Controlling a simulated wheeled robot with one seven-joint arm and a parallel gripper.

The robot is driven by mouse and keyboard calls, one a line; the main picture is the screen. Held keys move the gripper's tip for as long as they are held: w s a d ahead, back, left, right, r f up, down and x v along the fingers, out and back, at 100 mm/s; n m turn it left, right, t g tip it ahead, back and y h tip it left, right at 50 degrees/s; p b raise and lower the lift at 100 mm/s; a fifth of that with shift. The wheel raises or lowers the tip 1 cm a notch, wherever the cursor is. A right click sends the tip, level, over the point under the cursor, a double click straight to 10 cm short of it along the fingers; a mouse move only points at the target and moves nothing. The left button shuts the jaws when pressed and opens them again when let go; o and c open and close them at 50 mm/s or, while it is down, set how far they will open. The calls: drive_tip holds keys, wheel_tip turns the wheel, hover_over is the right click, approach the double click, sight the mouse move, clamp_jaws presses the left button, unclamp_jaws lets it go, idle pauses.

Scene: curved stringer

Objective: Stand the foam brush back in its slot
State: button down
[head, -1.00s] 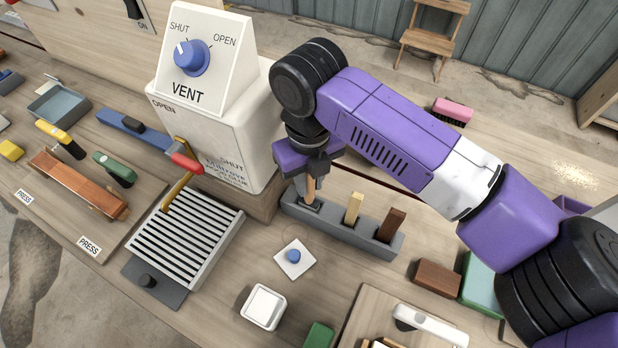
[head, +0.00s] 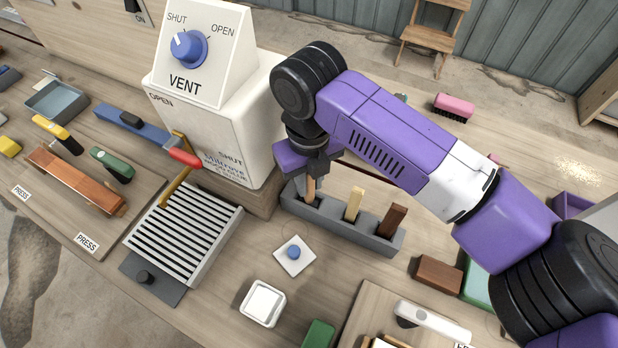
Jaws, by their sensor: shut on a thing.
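My gripper (head: 312,172) points down over the left end of a grey slotted holder (head: 367,241). It is shut on the foam brush (head: 311,190), of which a tan wooden handle shows below the fingers. The brush is upright, with its lower end at the leftmost slot; its foam head is hidden, and I cannot tell how deep it sits. A pale wooden handle (head: 354,204) stands in the middle slot and a dark brown one (head: 391,222) in the right slot.
A white vent box (head: 225,135) with a blue knob stands close left of my gripper. A slatted grille (head: 185,232) lies front left. A white tile with a blue button (head: 294,254) and a white dish (head: 263,303) lie in front of the holder.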

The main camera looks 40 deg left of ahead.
drive_tip(key=shift+f, duration=0.1)
drive_tip(key=c, duration=1.2)
unclamp_jaws()
drive_tip(key=o, duration=0.6)
drive_tip(key=shift+c, duration=0.2)
drive_tip(key=shift+r+p, duration=3.25)
drive_tip(key=shift+r, duration=1.3)
drive_tip(key=shift+f, duration=0.1)
